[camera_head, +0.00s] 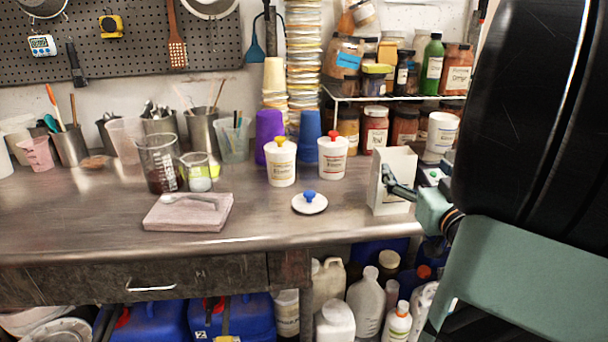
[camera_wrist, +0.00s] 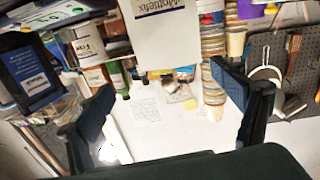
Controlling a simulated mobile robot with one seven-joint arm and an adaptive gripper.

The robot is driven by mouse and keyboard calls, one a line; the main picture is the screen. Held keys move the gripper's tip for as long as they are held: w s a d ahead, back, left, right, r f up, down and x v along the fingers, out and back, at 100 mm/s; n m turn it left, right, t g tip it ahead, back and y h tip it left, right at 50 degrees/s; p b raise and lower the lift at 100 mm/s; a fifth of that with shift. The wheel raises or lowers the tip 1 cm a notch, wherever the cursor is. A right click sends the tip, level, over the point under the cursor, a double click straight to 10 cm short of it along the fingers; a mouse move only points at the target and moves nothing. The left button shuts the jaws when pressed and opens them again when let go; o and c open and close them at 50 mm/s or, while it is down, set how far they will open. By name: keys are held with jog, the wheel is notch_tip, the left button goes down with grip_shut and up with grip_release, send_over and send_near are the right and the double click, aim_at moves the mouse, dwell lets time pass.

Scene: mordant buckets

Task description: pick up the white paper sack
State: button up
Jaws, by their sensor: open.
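The white paper sack (camera_head: 392,203) stands upright on the metal bench at the right in the head view. A printed white panel, apparently the sack (camera_wrist: 160,45), shows at the top middle of the wrist view. My gripper (camera_head: 400,186) reaches in from the right, with a dark finger in front of part of the sack in the head view. In the wrist view my gripper (camera_wrist: 163,82) has its two fingers wide apart, with nothing clasped between them. Whether a finger touches the sack cannot be told.
White tubs with a yellow knob (camera_head: 281,166) and a red knob (camera_head: 332,160) stand left of the sack. A white lid with a blue knob (camera_head: 309,202) lies in front. Another white tub (camera_head: 441,132) is behind to the right. A jar rack (camera_head: 395,98) stands behind. The bench front is mostly clear.

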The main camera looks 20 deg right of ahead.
aim_at(399, 172)
jog(key=shift+y, duration=0.6)
jog(key=w+f, duration=0.1)
jog(key=f, duration=0.1)
jog(key=w+f, duration=0.1)
jog(key=f, duration=0.1)
jog(key=shift+w+a, duration=0.3)
jog(key=shift+r+b+x, duration=0.2)
jog(key=shift+b+x, duration=0.35)
jog(key=shift+x, duration=2.55)
jog(key=shift+d, duration=0.1)
jog(key=shift+c, duration=0.4)
jog(key=c, duration=1.3)
jog(key=shift+r, duration=0.1)
jog(key=shift+c, duration=0.6)
